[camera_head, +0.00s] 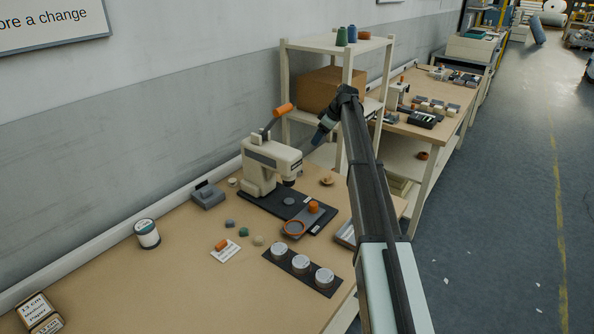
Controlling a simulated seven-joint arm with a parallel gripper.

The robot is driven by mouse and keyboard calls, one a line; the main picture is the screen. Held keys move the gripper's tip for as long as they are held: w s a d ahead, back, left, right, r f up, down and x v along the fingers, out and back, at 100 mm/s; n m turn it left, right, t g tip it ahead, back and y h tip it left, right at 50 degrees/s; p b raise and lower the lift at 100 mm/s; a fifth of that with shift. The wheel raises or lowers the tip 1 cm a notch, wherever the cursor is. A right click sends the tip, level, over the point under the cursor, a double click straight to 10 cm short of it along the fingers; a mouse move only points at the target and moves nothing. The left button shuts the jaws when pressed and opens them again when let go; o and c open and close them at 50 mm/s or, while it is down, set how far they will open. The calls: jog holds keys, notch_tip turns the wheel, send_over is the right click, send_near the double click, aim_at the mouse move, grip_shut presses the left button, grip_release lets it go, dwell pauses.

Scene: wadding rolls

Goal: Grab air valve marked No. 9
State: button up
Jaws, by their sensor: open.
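I cannot make out any part marked No. 9, and no thing in view is clearly an air valve. Three round pieces with pale labelled tops (301,264) sit in a row on a black strip at the table's front. Their print is too small to read. A cream press-like machine (262,166) with an orange-ended lever stands on a dark base behind them. My gripper (318,139) is small in the view, in the air to the upper right of the machine. It is open, and I see nothing held in it. My arm hides part of the table's right side.
A labelled can (147,234) and paper-marked boxes (38,312) stand at the left. A grey block (208,195), small stones (243,231) and a white card (226,250) lie mid-table. A shelf (318,43) rises behind. The table's left middle is clear.

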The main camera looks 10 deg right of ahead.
jog(key=shift+g, duration=0.7)
jog(key=a+f, duration=0.2)
jog(key=f, duration=0.1)
jog(key=a+f, duration=0.3)
jog(key=w+a+f, duration=0.1)
jog(key=a+f, duration=0.1)
jog(key=f, duration=0.2)
jog(key=shift+w+a, duration=0.1)
jog(key=shift+a, duration=0.05)
jog(key=shift+w+x, duration=0.1)
jog(key=shift+x, duration=1.2)
jog(key=shift+w+x, duration=0.15)
jog(key=shift+x, duration=1.15)
jog(key=shift+r, duration=0.1)
jog(key=c, duration=1.2)
jog(key=shift+c, duration=0.2)
